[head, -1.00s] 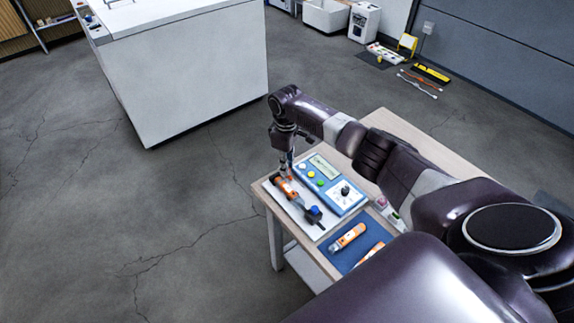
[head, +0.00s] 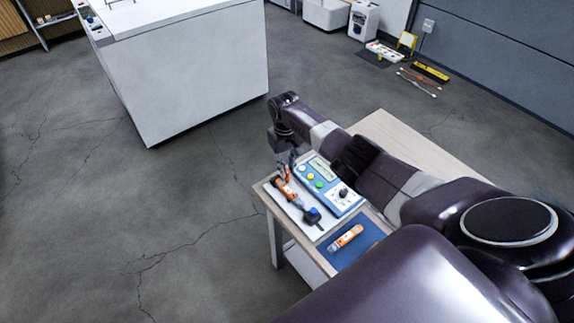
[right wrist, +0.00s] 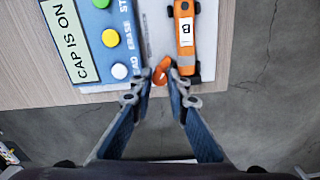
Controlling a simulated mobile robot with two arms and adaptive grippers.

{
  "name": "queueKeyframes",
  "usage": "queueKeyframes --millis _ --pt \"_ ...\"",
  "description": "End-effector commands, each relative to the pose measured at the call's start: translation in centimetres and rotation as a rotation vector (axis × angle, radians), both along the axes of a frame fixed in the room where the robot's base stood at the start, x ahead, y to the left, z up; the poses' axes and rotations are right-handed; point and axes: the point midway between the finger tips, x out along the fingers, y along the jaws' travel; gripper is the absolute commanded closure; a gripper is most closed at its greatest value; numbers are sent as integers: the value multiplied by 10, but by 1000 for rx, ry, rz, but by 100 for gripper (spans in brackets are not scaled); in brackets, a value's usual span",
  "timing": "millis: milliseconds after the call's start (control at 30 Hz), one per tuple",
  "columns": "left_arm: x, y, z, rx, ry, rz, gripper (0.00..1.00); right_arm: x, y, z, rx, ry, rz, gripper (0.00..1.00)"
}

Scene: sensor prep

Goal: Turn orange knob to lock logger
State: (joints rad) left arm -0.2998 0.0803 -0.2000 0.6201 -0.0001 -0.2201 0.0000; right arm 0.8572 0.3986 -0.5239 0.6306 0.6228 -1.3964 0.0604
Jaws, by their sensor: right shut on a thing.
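In the right wrist view an orange knob (right wrist: 161,70) sits between the fingertips of my right gripper (right wrist: 162,78). The gripper is shut on it. Beside it, to the right, lies an orange logger (right wrist: 184,32) with a white label reading 8 and black end parts. The logger also shows in the head view (head: 284,188), lying on a white board (head: 302,220) at the table's left edge. My right gripper (head: 285,173) is at its far end in the head view, where the knob is mostly hidden. My left gripper is out of view.
A blue device (right wrist: 92,50) with a screen reading "CAP IS ON" and coloured buttons lies close to the gripper. A black part with a blue top (head: 313,214) lies near the logger. Another orange logger (head: 346,237) is on a blue mat (head: 338,260). The table's far right is clear.

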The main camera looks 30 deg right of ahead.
Motion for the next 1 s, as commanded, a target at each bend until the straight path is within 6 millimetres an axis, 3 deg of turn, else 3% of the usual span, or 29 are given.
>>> queueKeyframes --millis 600,1000 --pt "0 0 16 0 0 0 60 1 0 2 1 0 -578 100" --pt "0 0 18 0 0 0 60 2 -1 1 1 -3 -849 100"
